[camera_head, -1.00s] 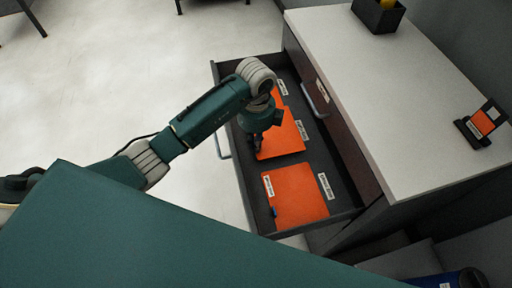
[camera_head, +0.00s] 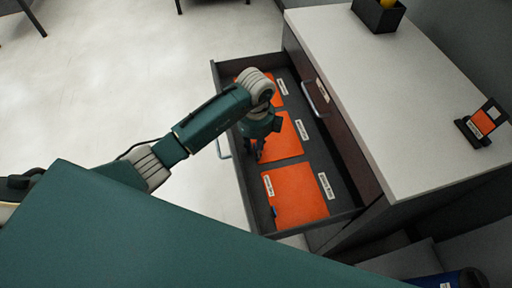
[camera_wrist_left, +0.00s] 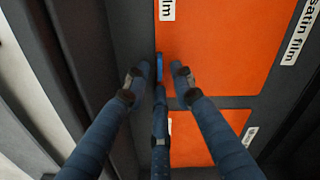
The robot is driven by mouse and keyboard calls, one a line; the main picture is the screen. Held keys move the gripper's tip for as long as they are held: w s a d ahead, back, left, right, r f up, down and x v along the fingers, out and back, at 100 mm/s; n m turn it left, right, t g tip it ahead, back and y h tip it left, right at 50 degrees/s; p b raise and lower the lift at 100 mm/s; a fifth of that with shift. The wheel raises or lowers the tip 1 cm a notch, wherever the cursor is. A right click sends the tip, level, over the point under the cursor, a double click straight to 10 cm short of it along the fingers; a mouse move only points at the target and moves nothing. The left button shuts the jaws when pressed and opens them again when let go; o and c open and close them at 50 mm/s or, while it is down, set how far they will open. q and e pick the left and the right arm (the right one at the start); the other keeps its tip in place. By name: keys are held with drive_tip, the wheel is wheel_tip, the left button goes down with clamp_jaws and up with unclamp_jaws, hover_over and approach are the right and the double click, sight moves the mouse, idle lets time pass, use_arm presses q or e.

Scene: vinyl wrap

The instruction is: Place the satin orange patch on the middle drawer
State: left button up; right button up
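The satin orange patch (camera_head: 288,137), labelled "satin film", lies flat in the middle of the open dark drawer (camera_head: 346,203). It also shows in the wrist view (camera_wrist_left: 228,45), with a small blue tab (camera_wrist_left: 160,68) at its lower left edge. My left gripper (camera_head: 259,152) is low over that lower left corner. In the wrist view its fingers (camera_wrist_left: 157,75) stand apart with the blue tab between them, not clamped on it. Part of the patch is hidden by my gripper in the head view. My right gripper is not in view.
A nearer orange patch (camera_head: 296,196) and a farther one (camera_head: 272,94) lie in the same drawer, beside white labels. A closed drawer front (camera_head: 343,138) with a handle rises on the right. A small stand (camera_head: 481,125) with an orange sample is on the white cabinet top (camera_head: 385,100).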

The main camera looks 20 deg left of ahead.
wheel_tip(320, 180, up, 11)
drive_tip(key=p, duration=1)
drive_tip(key=shift+p, duration=0.4)
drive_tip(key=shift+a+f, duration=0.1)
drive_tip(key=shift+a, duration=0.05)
